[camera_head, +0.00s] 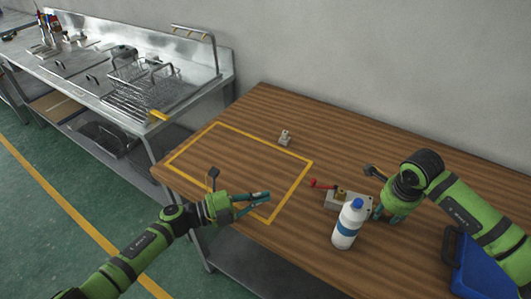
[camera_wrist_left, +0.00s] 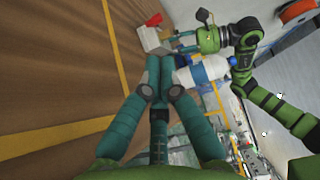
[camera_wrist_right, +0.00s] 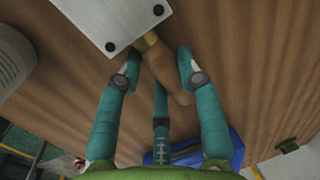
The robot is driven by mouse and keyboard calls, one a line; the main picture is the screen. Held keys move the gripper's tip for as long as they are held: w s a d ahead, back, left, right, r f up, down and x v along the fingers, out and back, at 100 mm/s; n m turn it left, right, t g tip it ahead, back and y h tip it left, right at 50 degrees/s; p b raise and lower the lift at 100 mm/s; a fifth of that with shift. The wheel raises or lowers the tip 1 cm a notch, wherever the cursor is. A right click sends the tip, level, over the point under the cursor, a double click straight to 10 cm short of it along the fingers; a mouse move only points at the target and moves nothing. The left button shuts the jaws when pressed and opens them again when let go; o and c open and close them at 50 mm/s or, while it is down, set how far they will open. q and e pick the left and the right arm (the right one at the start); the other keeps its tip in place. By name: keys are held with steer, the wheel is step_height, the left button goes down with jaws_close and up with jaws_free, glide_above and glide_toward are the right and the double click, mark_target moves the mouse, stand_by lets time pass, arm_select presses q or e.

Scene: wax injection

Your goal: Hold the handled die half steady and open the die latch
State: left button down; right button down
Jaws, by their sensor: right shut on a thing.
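The die is a grey metal block (camera_head: 345,199) on the wooden table, with a red latch handle (camera_head: 322,184) sticking out at its left. In the right wrist view the die's grey plate (camera_wrist_right: 108,22) shows two bolts, and a tan handle (camera_wrist_right: 165,70) extends from it. My right gripper (camera_wrist_right: 158,66) is shut on this handle, its fingers on either side. In the head view the right gripper (camera_head: 378,212) is partly hidden behind the bottle. My left gripper (camera_head: 267,197) is left of the die, fingertips together and empty. The left wrist view shows the latch (camera_wrist_left: 154,19) beyond the fingertips.
A white bottle with a blue cap (camera_head: 347,232) stands just in front of the die. A small grey piece (camera_head: 285,138) stands behind the yellow-outlined area (camera_head: 225,127). A blue container (camera_head: 480,268) is at the right. The outlined area is mostly clear.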

mark_target(311, 185)
arm_select(q)
steer(key=shift+s+d+f, duration=0.15)
steer(key=shift+s+f, duration=0.05)
steer(key=shift+s, duration=0.05)
steer(key=s+n+t, duration=0.1)
steer(key=s+n+t+y, duration=0.1)
steer(key=s+d+f+t, duration=0.1)
steer(key=s+t, duration=0.1)
steer(key=shift+s+n+y, duration=0.1)
steer(key=shift+n+y, duration=0.3)
steer(key=shift+s+a+r+n+t+y, duration=0.1)
steer(key=shift+s+a+n+t+y, duration=0.05)
steer(key=shift+s+n+t+y, duration=0.4)
steer(key=x, duration=1.3)
steer(key=shift+w+d, duration=0.25)
steer(key=shift+w, duration=0.1)
steer(key=shift+w+a+m+g+h, duration=0.15)
steer(key=shift+w+m+g+h, duration=0.35)
steer(key=shift+w, duration=0.9)
